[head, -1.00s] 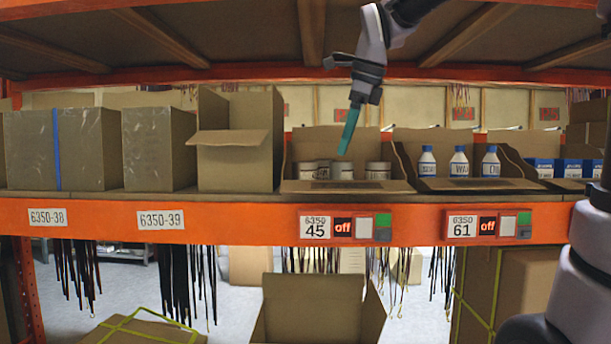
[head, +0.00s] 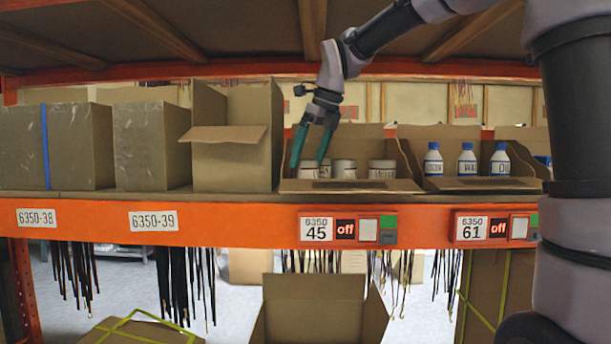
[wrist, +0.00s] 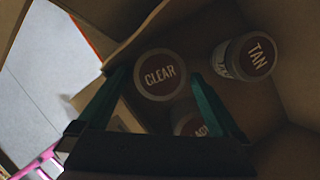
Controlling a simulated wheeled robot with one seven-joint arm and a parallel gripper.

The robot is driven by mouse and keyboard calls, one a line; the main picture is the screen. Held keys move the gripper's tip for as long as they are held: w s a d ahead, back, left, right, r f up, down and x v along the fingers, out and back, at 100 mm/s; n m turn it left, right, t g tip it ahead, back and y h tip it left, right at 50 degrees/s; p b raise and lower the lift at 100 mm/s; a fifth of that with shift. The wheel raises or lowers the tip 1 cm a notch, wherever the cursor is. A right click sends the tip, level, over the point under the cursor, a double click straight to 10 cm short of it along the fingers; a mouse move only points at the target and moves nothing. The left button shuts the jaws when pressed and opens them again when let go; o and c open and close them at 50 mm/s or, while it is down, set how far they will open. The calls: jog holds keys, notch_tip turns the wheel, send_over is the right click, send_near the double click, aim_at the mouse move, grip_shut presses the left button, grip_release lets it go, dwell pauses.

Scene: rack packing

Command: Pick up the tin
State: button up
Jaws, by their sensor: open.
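Three white tins stand in an open cardboard box (head: 350,186) on the shelf above label 45. In the head view they are a left tin (head: 309,170), a middle tin (head: 344,169) and a right tin (head: 381,169). The wrist view shows their dark lids from above: one marked CLEAR (wrist: 160,76), one marked TAN (wrist: 257,57) and a partly hidden one (wrist: 190,125). My gripper (head: 310,163) is open, with green fingers pointing down over the left side of the box. In the wrist view the CLEAR lid lies between the fingertips. I cannot tell whether the fingers touch it.
A taller open carton (head: 232,160) stands just left of the tin box. A box of blue-capped bottles (head: 467,162) stands to the right. The orange shelf beam (head: 260,225) runs along the front, and an empty open carton (head: 315,312) sits below it.

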jog(key=shift+x, duration=1.35)
jog(key=c, duration=1.3)
jog(key=shift+r, duration=0.15)
notch_tip(320, 180, up, 10)
jog(key=shift+f, duration=0.1)
